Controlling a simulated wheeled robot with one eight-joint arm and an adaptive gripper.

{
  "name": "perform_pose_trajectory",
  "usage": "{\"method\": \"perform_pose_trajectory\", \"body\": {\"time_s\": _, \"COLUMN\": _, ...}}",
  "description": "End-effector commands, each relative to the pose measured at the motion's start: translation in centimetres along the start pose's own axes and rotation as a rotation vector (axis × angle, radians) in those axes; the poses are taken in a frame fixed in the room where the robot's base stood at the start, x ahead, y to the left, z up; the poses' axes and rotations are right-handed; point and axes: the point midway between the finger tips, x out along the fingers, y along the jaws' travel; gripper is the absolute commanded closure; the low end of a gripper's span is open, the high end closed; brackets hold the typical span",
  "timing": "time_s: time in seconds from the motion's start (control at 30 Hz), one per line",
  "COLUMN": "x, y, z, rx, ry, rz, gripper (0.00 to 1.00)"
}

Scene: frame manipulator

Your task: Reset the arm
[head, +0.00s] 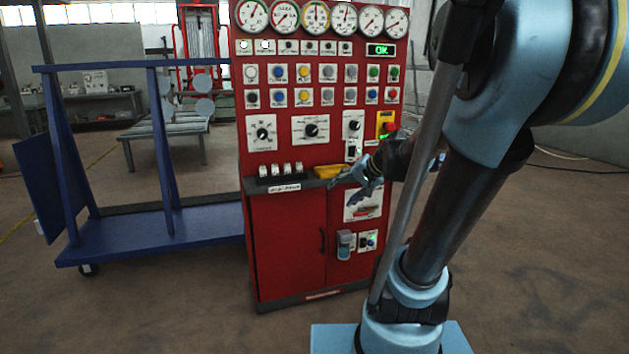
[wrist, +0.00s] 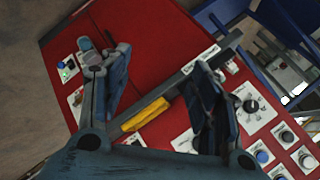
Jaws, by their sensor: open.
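My blue-grey gripper (head: 352,183) is in front of the red control cabinet (head: 284,225), level with its narrow ledge. In the wrist view its two fingers (wrist: 155,78) are spread apart with nothing held between them. A yellow object (head: 328,170) lies on the ledge; it also shows beyond the gap between the fingers in the wrist view (wrist: 146,114). I cannot tell how far the fingertips are from the cabinet. My arm covers part of the right side in the head view.
The cabinet carries gauges (head: 316,17), knobs, buttons and a lit green OK display (head: 380,50). A grey-blue padlock-like part (head: 345,244) sticks out low on its front. A blue wheeled cart (head: 150,240) stands to the left. The floor in front is clear.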

Motion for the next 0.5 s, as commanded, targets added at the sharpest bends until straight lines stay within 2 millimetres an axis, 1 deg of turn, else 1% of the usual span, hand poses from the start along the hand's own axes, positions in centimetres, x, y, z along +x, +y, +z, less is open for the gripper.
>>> {"method": "perform_pose_trajectory", "body": {"time_s": 0.03, "x": -0.4, "y": 1.0, "z": 1.8, "rx": -0.036, "ry": -0.024, "rz": 0.041, "gripper": 0.43}}
{"method": "perform_pose_trajectory", "body": {"time_s": 0.2, "x": -1.9, "y": 5.1, "z": 6.8, "rx": -0.158, "ry": -0.108, "rz": 0.19, "gripper": 0.43}}
{"method": "perform_pose_trajectory", "body": {"time_s": 0.37, "x": -3.8, "y": 9.3, "z": 10.9, "rx": -0.263, "ry": -0.184, "rz": 0.334, "gripper": 0.43}}
{"method": "perform_pose_trajectory", "body": {"time_s": 0.4, "x": -4.3, "y": 10.4, "z": 11.8, "rx": -0.287, "ry": -0.204, "rz": 0.371, "gripper": 0.43}}
{"method": "perform_pose_trajectory", "body": {"time_s": 0.5, "x": -5.5, "y": 12.9, "z": 13.7, "rx": -0.341, "ry": -0.245, "rz": 0.455, "gripper": 0.43}}
